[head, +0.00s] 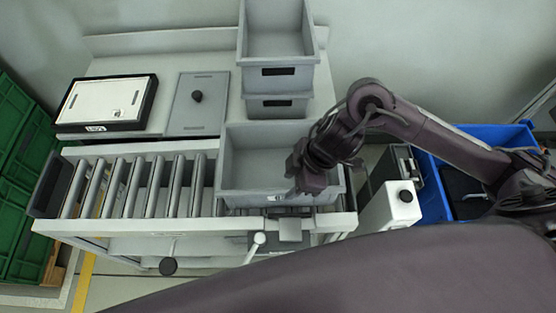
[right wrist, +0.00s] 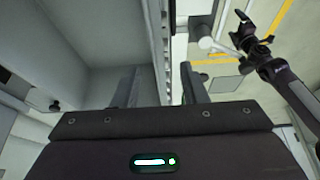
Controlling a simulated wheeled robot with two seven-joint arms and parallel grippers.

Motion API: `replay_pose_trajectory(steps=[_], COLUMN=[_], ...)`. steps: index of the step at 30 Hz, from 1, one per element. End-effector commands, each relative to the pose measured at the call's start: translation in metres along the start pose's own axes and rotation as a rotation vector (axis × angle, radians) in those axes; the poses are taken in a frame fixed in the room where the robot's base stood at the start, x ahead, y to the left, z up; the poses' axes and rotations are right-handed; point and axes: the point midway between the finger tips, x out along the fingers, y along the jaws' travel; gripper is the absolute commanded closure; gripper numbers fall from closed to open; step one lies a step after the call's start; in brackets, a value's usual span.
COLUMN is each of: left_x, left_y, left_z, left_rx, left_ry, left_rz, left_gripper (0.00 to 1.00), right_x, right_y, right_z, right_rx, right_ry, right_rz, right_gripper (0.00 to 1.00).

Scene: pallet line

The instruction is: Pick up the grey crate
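The grey crate (head: 250,182) stands open and upright at the right end of the roller conveyor. It looks empty. My right gripper (head: 308,180) reaches down over its near right part. In the right wrist view, the two fingers of my right gripper (right wrist: 160,88) are apart, with the crate's wall (right wrist: 151,45) between them. One finger is inside the crate and one outside. I see no clear contact. My left gripper is not clear in the head view.
More grey crates (head: 281,78) are stacked behind. A white-lidded case (head: 105,100) and a grey panel (head: 198,104) lie behind the rollers (head: 135,187). A blue bin (head: 432,187) and a white canister (head: 390,207) stand right. Green crates (head: 22,165) stand left. Levers stick out in front.

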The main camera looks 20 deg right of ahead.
Motion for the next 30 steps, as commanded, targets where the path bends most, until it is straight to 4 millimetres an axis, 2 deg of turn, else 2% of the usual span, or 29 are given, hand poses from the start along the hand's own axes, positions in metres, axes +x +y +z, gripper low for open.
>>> replay_pose_trajectory(steps=[3,8,13,18,21,30], left_x=[-0.003,-0.008,-0.006,-0.006,-0.006,-0.006], left_y=[0.003,0.005,0.003,-0.001,-0.001,0.0], left_z=[0.021,0.031,0.023,0.003,0.001,0.013], left_rx=[0.0,0.0,0.0,0.001,0.0,0.0], left_ry=[-0.03,-0.046,-0.034,-0.005,-0.001,-0.018], left_rz=[0.004,0.006,0.004,-0.001,-0.001,0.0], left_gripper=[0.06,0.06,0.06,0.06,0.06,0.06], right_x=[0.013,0.037,0.056,0.058,0.058,0.058], right_y=[0.001,0.004,0.004,0.004,0.004,0.004], right_z=[-0.001,-0.004,-0.003,-0.003,-0.003,-0.003], right_rx=[0.003,0.003,0.001,-0.001,-0.001,-0.001], right_ry=[0.0,0.0,0.0,0.0,0.0,0.0], right_rz=[-0.002,-0.003,-0.001,0.001,0.001,0.001], right_gripper=[0.61,0.61,0.61,0.61,0.62,1.0])
